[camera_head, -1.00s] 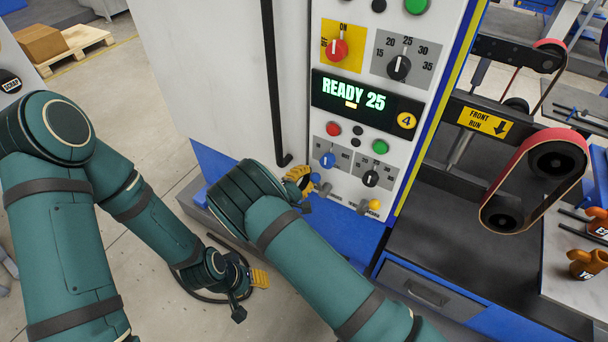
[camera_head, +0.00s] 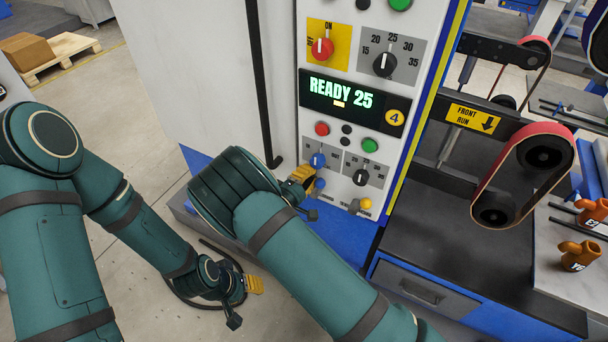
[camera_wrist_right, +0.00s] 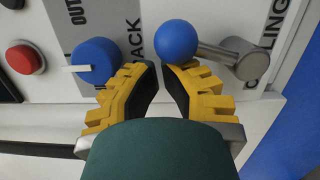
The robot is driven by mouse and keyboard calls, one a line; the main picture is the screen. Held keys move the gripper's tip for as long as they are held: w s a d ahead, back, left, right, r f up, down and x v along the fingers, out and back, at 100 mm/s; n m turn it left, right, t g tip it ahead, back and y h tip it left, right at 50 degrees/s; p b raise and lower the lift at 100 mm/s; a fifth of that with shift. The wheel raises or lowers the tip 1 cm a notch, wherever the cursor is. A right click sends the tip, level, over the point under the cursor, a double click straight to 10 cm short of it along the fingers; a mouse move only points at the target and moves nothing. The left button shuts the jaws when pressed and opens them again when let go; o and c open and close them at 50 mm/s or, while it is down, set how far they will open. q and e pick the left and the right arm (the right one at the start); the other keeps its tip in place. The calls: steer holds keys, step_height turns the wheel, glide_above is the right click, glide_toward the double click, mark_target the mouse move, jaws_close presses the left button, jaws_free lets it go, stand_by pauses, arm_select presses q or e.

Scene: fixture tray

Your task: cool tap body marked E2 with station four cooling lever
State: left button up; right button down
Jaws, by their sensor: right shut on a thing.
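The station four cooling lever (camera_wrist_right: 215,52) has a blue ball on a metal stem beside the lettering "COOLING" in the right wrist view. Its ball (camera_head: 320,183) shows low on the panel in the head view. My right gripper (camera_head: 307,178) is at this lever, its yellow fingertips (camera_wrist_right: 160,72) shut on the ball's near side. My left gripper (camera_head: 254,285) hangs low over the floor, away from the panel; its jaw gap is unclear. Two orange tap bodies (camera_head: 578,256) (camera_head: 594,211) stand on the bench at right; their marks are too small to read surely.
The panel display (camera_head: 345,94) reads "READY 25" beside a yellow 4. A blue knob (camera_wrist_right: 97,60) and a yellow-ball lever (camera_head: 365,204) are close to the right gripper. A belt sander (camera_head: 535,170) stands right of the panel. A black vertical bar (camera_head: 262,90) is left of it.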

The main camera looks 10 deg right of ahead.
arm_select(q)
steer(key=shift+w+f, duration=0.1)
steer(key=shift+f, duration=0.1)
arm_select(e)
steer(key=shift+s+d+r, duration=0.15)
steer(key=shift+s+d, duration=0.35)
steer(key=shift+d, duration=0.25)
arm_select(q)
steer(key=shift+a, duration=0.1)
arm_select(e)
steer(key=shift+s+d, duration=0.1)
steer(key=shift+d, duration=0.05)
